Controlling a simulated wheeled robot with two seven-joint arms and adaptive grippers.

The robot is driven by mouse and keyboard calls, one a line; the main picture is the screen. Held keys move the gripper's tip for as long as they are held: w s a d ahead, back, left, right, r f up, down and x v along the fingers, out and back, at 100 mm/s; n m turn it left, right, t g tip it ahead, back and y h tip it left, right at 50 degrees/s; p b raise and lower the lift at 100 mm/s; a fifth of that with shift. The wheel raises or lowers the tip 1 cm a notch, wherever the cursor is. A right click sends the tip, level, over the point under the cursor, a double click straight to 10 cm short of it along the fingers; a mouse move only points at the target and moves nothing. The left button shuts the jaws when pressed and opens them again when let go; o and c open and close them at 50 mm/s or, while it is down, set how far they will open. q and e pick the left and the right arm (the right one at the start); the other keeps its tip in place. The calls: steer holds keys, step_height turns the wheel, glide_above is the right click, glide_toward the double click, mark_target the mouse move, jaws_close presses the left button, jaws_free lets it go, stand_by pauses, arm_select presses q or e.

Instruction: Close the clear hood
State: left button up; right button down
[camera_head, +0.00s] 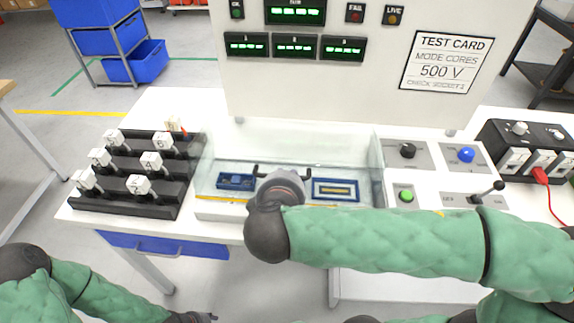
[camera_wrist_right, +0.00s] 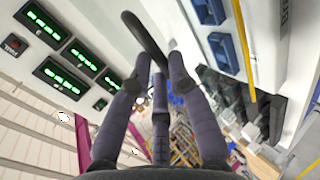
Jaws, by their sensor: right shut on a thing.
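The clear hood (camera_head: 225,150) is a see-through cover at the middle of the bench, in front of the white panel, over two blue sockets (camera_head: 236,181). Its black handle (camera_head: 313,172) runs along its front. My right gripper (camera_head: 284,176) is at the handle, and my wrist hides the handle's middle. In the right wrist view my fingers (camera_wrist_right: 160,75) are shut on the black bar of the handle (camera_wrist_right: 147,38). The yellow front strip (camera_head: 222,200) lies below the handle with a gap between. My left gripper (camera_head: 192,317) is only partly visible at the bottom edge.
A black rack (camera_head: 125,205) with numbered white plugs stands left of the hood. Right of it are a black knob (camera_head: 407,151), blue button (camera_head: 466,154), green button (camera_head: 406,195) and lever (camera_head: 488,192). A black box (camera_head: 527,150) with a red lead stands far right.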

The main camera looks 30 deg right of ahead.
steer(key=shift+s+a+f, duration=0.15)
steer(key=shift+s+f, duration=0.1)
steer(key=shift+f, duration=0.15)
steer(key=c, duration=1.2)
jaws_free()
steer(key=shift+o, duration=0.2)
steer(key=shift+r, duration=0.1)
steer(key=v, duration=1.1)
steer(key=shift+s+a+r, duration=0.2)
steer(key=shift+s+a, duration=0.05)
